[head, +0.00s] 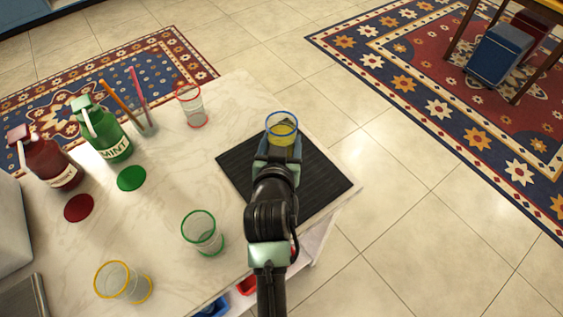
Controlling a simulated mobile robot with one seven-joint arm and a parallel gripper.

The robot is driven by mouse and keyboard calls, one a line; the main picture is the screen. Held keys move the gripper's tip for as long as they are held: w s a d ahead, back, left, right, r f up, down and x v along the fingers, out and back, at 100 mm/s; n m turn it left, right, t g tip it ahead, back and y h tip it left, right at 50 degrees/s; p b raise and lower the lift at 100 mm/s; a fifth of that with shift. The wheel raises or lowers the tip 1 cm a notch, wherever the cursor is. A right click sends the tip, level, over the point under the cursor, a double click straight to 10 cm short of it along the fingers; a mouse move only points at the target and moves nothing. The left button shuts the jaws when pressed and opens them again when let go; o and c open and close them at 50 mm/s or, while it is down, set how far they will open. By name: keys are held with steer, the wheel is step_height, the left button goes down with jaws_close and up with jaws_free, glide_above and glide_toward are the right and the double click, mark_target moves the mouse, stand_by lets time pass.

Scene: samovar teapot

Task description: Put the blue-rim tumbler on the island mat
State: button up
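The blue-rim tumbler (281,121) is a clear glass with a blue rim and a yellowish content or tint inside. It is upright, above or on the far part of the black ribbed island mat (328,183). My gripper (281,148) is at the near side of the tumbler, and its tips are around the glass's lower part. The tumbler's base is hidden by my gripper, so I cannot tell whether it touches the mat. The finger gap is also hard to see, but the glass appears to sit between the fingers.
Green (106,134) and red (47,163) bottles stand at the left. A cup with straws (146,127) stands behind.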

steer(key=shift+f, duration=3.1)
steer(key=shift+f+b, duration=0.15)
steer(key=shift+b, duration=0.2)
steer(key=o, duration=1.4)
